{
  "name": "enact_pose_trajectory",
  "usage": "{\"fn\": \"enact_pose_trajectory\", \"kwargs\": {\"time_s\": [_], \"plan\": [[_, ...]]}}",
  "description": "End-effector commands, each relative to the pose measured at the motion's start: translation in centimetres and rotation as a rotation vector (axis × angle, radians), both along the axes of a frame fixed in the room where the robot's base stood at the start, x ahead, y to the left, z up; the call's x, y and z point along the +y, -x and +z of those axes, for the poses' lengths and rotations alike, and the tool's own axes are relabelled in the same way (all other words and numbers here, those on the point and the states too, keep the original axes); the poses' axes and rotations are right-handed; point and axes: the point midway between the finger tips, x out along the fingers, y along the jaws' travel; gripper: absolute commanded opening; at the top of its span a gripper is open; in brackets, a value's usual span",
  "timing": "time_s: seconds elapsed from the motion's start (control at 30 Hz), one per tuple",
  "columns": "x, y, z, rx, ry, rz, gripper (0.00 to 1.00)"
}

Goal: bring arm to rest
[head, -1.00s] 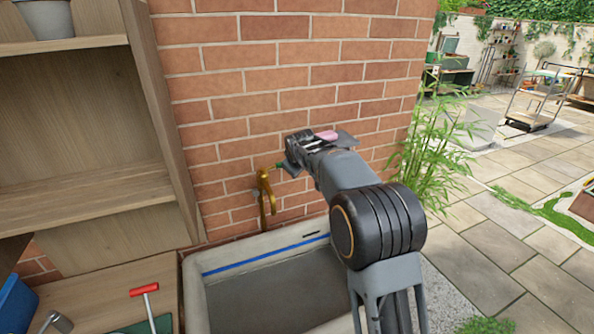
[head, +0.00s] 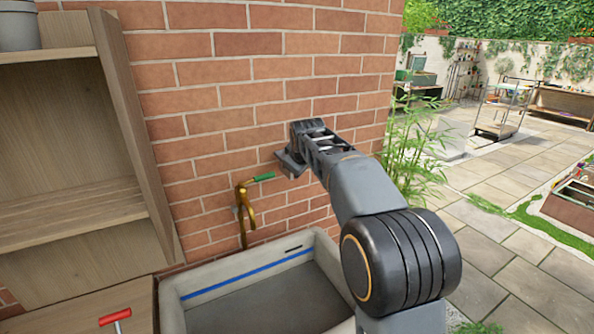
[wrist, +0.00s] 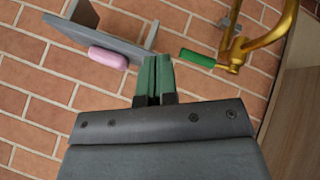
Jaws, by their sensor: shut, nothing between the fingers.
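My gripper (wrist: 154,82) is shut and empty in the wrist view, its two green fingers together in front of the brick wall. In the head view my arm reaches up over the right side of the sink, and the fingertips are hidden behind the wrist. A brass tap (head: 243,212) with a green lever (head: 264,177) is on the wall, left of the gripper and apart from it. The tap (wrist: 262,42) also shows at the upper right of the wrist view, where its green lever (wrist: 197,58) lies to the right of the fingers.
A stone sink (head: 172,300) with a blue line inside stands below the tap. A wooden shelf (head: 75,215) is at the left, with a red-handled tool (head: 115,317) below. A pink soap bar (wrist: 108,57) sits on a grey wall ledge. Bamboo (head: 412,150) grows right.

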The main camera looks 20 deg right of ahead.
Motion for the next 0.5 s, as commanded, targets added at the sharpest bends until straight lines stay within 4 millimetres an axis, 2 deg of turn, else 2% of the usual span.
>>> {"fn": "enact_pose_trajectory", "kwargs": {"time_s": [0.33, 0.43, 0.5], "plan": [[0.0, 0.1, -0.3, 0.005, -0.052, -0.061, 0.0], [0.2, 1.9, -4.4, 0.099, -0.122, -0.151, 0.0], [0.4, 4.8, -6.4, 0.162, -0.174, -0.225, 0.0]]}}
